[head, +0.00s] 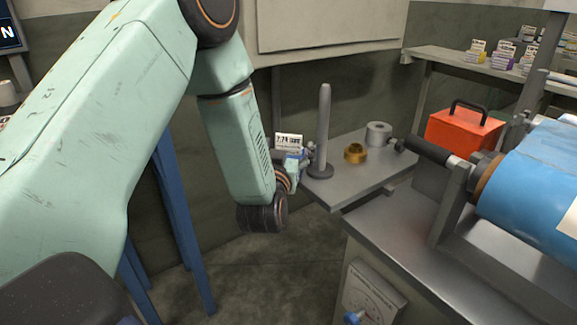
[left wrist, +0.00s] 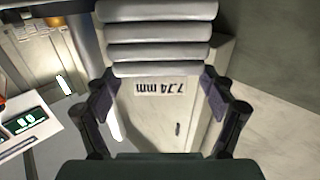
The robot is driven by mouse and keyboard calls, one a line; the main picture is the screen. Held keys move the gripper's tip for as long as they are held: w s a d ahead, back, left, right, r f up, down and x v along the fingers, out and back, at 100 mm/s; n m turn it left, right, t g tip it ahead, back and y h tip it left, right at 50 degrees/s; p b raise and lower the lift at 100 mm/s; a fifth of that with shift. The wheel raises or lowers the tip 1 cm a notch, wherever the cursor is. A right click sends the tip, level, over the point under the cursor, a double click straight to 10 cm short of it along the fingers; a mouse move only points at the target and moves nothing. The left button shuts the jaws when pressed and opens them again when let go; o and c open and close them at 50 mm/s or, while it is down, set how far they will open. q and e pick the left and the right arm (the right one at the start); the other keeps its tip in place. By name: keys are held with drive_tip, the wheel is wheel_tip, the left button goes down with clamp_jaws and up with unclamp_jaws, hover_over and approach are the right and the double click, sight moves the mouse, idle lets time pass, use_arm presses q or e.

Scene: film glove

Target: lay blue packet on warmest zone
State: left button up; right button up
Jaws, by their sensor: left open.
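My left arm comes in from the left in the head view and reaches down to the small shelf. My left gripper (head: 303,156) is small and partly hidden there, beside the shelf's left edge. In the left wrist view the gripper (left wrist: 158,92) is open, with nothing seen held between its fingers. A white label reading 7.74 mm (left wrist: 160,87) shows beyond the fingers. A similar white card (head: 289,141) shows behind the wrist in the head view. I cannot make out a blue packet for certain, and no zone is recognisable as the warmest. My right gripper is not in view.
The shelf (head: 375,180) carries an upright grey post (head: 324,130), a brass ring (head: 355,153) and a grey cylinder (head: 379,133). A large blue roll (head: 535,190) and an orange case (head: 464,132) stand right. Small labelled packs (head: 503,55) sit on the back shelf.

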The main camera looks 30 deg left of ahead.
use_arm(q)
drive_tip(key=shift+x, duration=0.85)
drive_tip(key=shift+s, duration=0.1)
drive_tip(key=shift+c, duration=0.2)
drive_tip(key=shift+c, duration=0.8)
drive_tip(key=c, duration=1.2)
drive_tip(key=shift+c, duration=0.2)
drive_tip(key=shift+r, duration=0.15)
wheel_tip(320, 180, up, 18)
drive_tip(key=p, duration=0.7)
drive_tip(key=shift+d, duration=0.1)
